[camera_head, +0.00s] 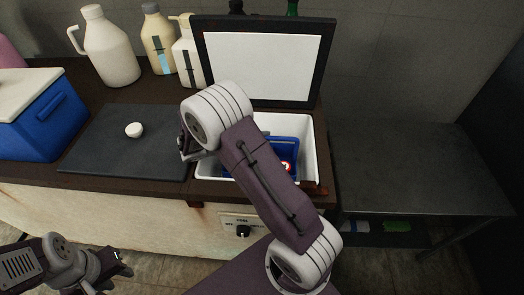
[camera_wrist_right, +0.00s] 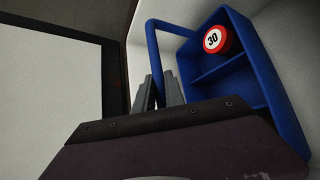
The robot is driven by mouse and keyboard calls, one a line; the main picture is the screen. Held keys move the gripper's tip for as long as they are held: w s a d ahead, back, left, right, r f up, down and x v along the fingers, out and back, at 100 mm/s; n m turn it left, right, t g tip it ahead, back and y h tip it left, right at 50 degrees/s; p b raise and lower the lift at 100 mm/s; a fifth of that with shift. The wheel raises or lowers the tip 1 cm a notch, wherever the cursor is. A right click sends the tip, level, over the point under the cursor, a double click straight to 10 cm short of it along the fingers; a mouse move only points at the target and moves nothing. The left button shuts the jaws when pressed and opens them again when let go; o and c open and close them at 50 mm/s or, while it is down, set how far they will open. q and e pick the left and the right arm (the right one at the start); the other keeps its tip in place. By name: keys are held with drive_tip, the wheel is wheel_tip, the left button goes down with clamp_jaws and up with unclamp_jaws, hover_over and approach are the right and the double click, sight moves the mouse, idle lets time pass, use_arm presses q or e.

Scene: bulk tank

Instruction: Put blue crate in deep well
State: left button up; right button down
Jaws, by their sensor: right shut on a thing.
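The blue crate (camera_head: 287,150) shows inside the white-walled deep well (camera_head: 303,125), partly hidden by my right arm. In the right wrist view, the crate (camera_wrist_right: 275,85) has a divider, a raised blue handle and a round red-and-white piece marked 30 (camera_wrist_right: 214,40) in one compartment. My right gripper (camera_wrist_right: 166,92) is shut on the crate's handle. Whether the crate touches the well floor cannot be told. My left gripper (camera_head: 122,264) is low at the left, apart from the counter; its jaw gap is unclear.
The open lid (camera_head: 262,65) stands upright behind the well. Left are a dark mat (camera_head: 115,155) with a small white piece (camera_head: 134,130), a blue cooler (camera_head: 45,120), a white jug (camera_head: 108,50) and bottles (camera_head: 158,40). A bare dark table (camera_head: 410,165) stands right.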

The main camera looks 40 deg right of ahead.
wheel_tip(320, 180, down, 4)
drive_tip(key=shift+r+b, duration=0.25)
drive_tip(key=shift+b, duration=0.45)
drive_tip(key=shift+f, duration=0.15)
drive_tip(key=shift+f+b, duration=0.5)
drive_tip(key=c, duration=1.4)
unclamp_jaws()
drive_tip(key=r+p+v, duration=0.1)
drive_tip(key=p+v, duration=0.2)
drive_tip(key=v, duration=0.5)
drive_tip(key=shift+d, duration=0.2)
